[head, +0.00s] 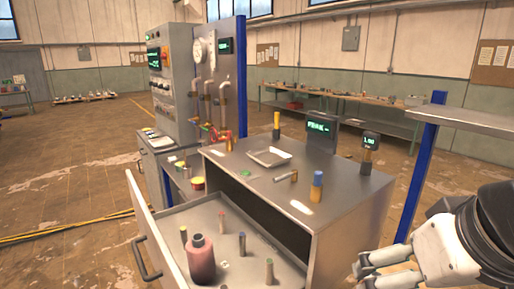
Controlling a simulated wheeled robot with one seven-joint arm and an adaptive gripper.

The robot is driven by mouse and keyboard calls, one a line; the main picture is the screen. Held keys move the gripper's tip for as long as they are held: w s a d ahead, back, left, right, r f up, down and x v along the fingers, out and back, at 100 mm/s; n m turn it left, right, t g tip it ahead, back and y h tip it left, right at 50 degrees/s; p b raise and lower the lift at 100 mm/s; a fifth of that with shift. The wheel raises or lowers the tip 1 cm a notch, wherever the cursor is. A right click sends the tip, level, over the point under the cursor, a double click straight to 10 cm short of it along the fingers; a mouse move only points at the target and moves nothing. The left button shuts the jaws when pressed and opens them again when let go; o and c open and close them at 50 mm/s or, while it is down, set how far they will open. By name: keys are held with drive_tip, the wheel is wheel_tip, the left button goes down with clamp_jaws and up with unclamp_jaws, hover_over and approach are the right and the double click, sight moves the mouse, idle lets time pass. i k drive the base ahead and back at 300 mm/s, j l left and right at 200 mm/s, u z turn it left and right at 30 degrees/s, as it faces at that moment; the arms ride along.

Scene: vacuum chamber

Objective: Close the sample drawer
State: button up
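The sample drawer (165,215) is pulled out from the front of the metal cabinet (345,215), leaving a dark opening above it. Its front panel with a dark bar handle (147,262) faces the lower left. Inside stand a dark red bottle (201,260) with a grey cap and several small coloured-top vials, one of them blue-topped (242,244). My gripper (361,275) is at the lower right, beside the cabinet's right side and away from the drawer. Its two fingers show a gap with nothing between them. The lower finger is partly cut off by the picture edge.
The cabinet top holds a shallow tray (268,157), a blue-and-orange vial (317,186) and small displays. A control rack with pipes (176,80) stands behind. A shelf on blue posts (470,119) rises at right. Floor left of the drawer (70,262) looks clear.

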sight(247, 256)
drive_tip(key=u, duration=1.15)
drive_tip(key=k+u, duration=0.15)
drive_tip(key=u, duration=0.25)
drive_tip(key=k+u, duration=0.15)
drive_tip(key=u, duration=0.2)
drive_tip(key=k+j+u, duration=0.1)
drive_tip(key=u, duration=0.3)
drive_tip(key=k, duration=0.05)
